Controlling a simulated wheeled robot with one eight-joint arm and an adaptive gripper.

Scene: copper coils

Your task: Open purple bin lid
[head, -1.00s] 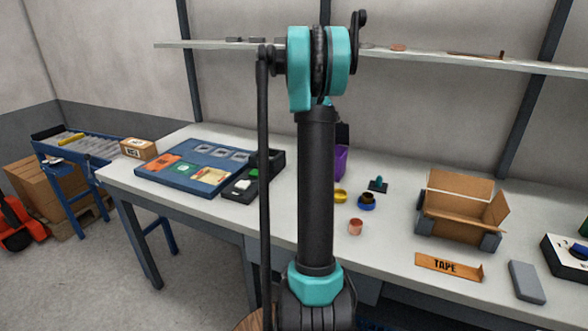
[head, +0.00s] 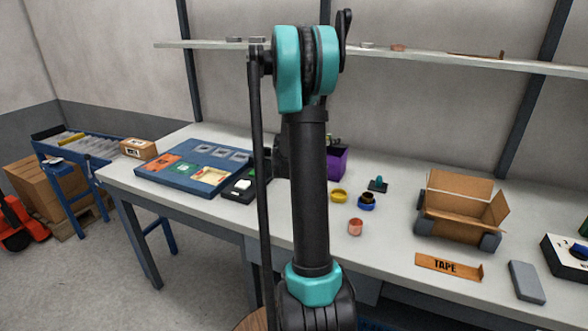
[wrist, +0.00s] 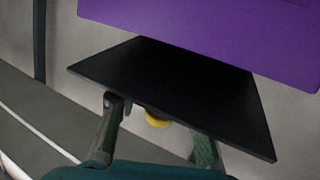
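The purple bin (head: 338,165) stands on the bench just right of my arm link, which hides its left part. In the wrist view the purple bin wall (wrist: 215,35) fills the top. Its black lid (wrist: 180,90) sticks out from the bin's edge as a tilted flat panel and looks raised, though its exact angle is hard to tell. A small yellow piece (wrist: 157,121) shows past the lid's near edge, partly hidden by it. My gripper (wrist: 158,128) has its fingers spread on either side of this piece, with gaps visible. The head view hides the fingers behind my arm.
A blue tray (head: 172,182) with colored compartments lies left of the bin. A yellow ring (head: 339,195), a copper coil (head: 356,226) and a blue ring lie in front. An open cardboard box (head: 455,226) stands right. A shelf (head: 440,57) runs above.

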